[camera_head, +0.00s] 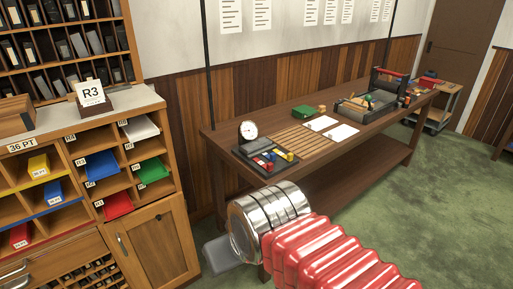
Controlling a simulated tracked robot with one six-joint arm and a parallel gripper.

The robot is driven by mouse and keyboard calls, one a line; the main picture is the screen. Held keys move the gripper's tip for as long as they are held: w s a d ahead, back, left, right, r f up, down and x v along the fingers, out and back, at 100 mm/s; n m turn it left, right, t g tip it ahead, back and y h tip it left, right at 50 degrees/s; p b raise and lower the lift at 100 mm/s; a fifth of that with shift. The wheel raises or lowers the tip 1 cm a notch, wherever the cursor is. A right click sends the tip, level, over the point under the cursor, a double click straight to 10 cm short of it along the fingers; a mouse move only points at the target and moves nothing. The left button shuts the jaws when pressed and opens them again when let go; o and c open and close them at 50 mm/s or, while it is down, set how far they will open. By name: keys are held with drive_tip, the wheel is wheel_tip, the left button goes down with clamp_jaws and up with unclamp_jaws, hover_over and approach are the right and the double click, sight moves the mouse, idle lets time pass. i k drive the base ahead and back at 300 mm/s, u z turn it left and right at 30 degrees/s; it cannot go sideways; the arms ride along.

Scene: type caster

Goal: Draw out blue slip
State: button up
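Two blue slips show in the pigeonhole cabinet at left. One blue slip (53,193) lies in the left section under the "36 PT" label, between a yellow and a red one. The other blue slip (101,165) lies in the right section, left of a green one, and sticks out a little. My gripper (214,256) is at the lower middle, in front of and right of the cabinet, apart from both slips. Only a grey finger part shows past the silver wrist; whether it is open or shut cannot be seen.
A card reading "R3" (90,93) stands on the cabinet's top ledge. Other slips are yellow (39,165), red (117,204), green (153,171) and white (141,128). A long wooden workbench (222,137) with tools stands at right. Green floor (440,180) is open at far right.

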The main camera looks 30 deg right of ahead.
sight(271, 156)
drive_tip(key=z, duration=0.1)
drive_tip(key=i, duration=1.35)
drive_tip(key=z, duration=0.3)
